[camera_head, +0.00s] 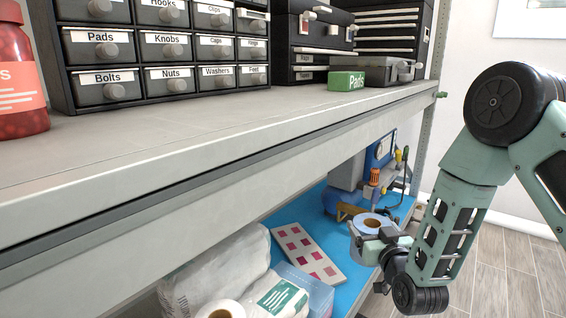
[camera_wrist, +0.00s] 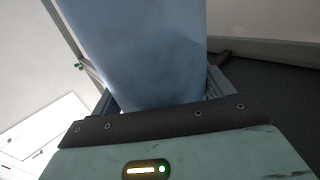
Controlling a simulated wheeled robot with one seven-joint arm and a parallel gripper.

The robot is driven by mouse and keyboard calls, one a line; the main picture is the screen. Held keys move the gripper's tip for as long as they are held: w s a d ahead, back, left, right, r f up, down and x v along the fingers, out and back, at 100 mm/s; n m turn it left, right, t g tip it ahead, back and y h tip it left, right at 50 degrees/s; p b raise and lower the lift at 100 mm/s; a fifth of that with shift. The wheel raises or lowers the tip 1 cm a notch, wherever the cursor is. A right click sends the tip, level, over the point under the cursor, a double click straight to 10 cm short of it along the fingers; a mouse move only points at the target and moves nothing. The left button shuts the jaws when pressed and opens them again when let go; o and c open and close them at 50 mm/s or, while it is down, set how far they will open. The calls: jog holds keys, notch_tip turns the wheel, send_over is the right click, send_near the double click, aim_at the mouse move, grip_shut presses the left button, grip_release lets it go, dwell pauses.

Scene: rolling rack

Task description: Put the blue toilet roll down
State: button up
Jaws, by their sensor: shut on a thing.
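The blue toilet roll (camera_head: 371,223) is in my gripper (camera_head: 366,241), at the right end of the lower shelf in the head view. Its open core faces up. In the wrist view the roll (camera_wrist: 150,50) is a pale blue surface that fills the space between the fingers of my gripper (camera_wrist: 160,95). My gripper is shut on it. The roll appears over or just beside the blue shelf surface (camera_head: 402,208). I cannot tell whether its bottom touches the shelf.
Below are a colour-sample card (camera_head: 308,252), wrapped packs (camera_head: 215,270), a white roll (camera_head: 220,309) and a blue-grey machine (camera_head: 350,172) behind my gripper.

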jog(key=d+f+m+h, duration=0.1)
jog(key=d+m+h, duration=0.1)
jog(key=d, duration=0.9)
notch_tip(320, 180, up, 26)
jog(key=p, duration=2.7)
jog(key=shift+s+a+r, duration=0.15)
jog(key=shift+s+a, duration=0.05)
jog(key=shift+s, duration=0.1)
